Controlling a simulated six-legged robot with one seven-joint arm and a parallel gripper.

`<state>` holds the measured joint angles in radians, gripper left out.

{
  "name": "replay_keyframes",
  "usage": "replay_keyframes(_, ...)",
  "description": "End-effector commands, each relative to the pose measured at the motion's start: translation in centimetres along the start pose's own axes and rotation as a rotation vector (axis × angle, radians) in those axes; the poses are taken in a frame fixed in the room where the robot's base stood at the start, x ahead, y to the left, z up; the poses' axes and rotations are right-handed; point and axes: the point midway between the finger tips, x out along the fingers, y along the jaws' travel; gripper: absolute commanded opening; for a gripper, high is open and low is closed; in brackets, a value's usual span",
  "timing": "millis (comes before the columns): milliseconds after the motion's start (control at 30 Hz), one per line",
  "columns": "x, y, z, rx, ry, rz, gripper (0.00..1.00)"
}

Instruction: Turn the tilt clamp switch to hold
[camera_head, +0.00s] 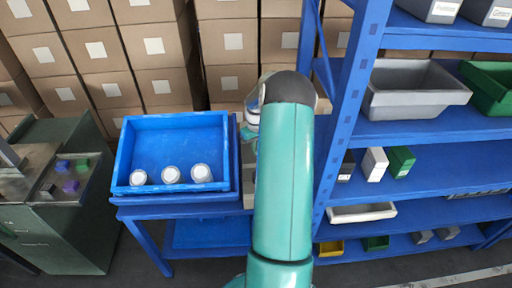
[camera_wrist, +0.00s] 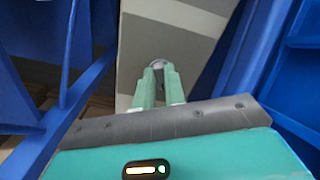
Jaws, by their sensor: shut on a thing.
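In the wrist view, my gripper (camera_wrist: 158,76) is shut on a small round grey knob (camera_wrist: 158,62), which looks like the tilt clamp switch. The two pale green fingers sit on either side of it and cover part of it. The knob is on a light grey panel (camera_wrist: 185,32). No label or position mark on the switch is readable, so I cannot tell which way it is set. In the head view, my teal arm hides the gripper and the switch.
Blue frame members flank the panel in the wrist view. In the head view, a blue tray (camera_head: 178,135) with 3 white round items stands left of my arm. A blue shelf rack (camera_head: 345,120) with bins stands close on the right. Stacked cartons (camera_head: 230,45) fill the back.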

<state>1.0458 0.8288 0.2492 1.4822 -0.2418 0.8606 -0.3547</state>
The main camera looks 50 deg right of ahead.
Motion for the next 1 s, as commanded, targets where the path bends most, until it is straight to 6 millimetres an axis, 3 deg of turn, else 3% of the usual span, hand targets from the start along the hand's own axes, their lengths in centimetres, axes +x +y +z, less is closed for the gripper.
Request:
replay_keyframes(267,0.02,-0.12,-0.06,0.146,0.0,0.002,0.0)
replay_keyframes(1000,0.07,-0.39,-0.2,0.808,0.001,0.002,0.0)
